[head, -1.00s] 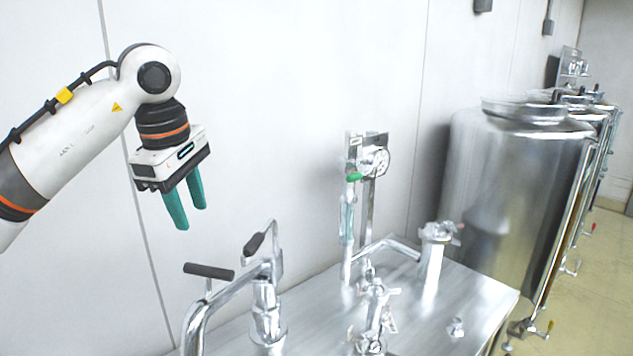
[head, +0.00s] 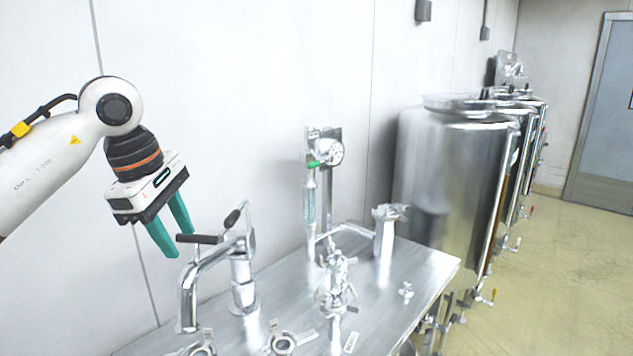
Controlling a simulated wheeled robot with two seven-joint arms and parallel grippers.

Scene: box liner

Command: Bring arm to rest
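My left arm comes in from the left with its white and dark links. My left gripper (head: 177,245) has two teal fingers that point down and slightly right. The fingers are apart with nothing between them. In the picture the fingertips show just left of a black-handled steel tap (head: 243,265); I cannot tell how far apart they are in depth. My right gripper is not in view.
A steel table (head: 388,290) carries the tap, a pressure gauge (head: 331,152) on a stand, and several pipe fittings. Large steel tanks (head: 455,165) stand behind it at the right. A pale wall (head: 260,80) runs behind. Yellowish floor (head: 560,270) is open at the right, with a door (head: 606,130) beyond.

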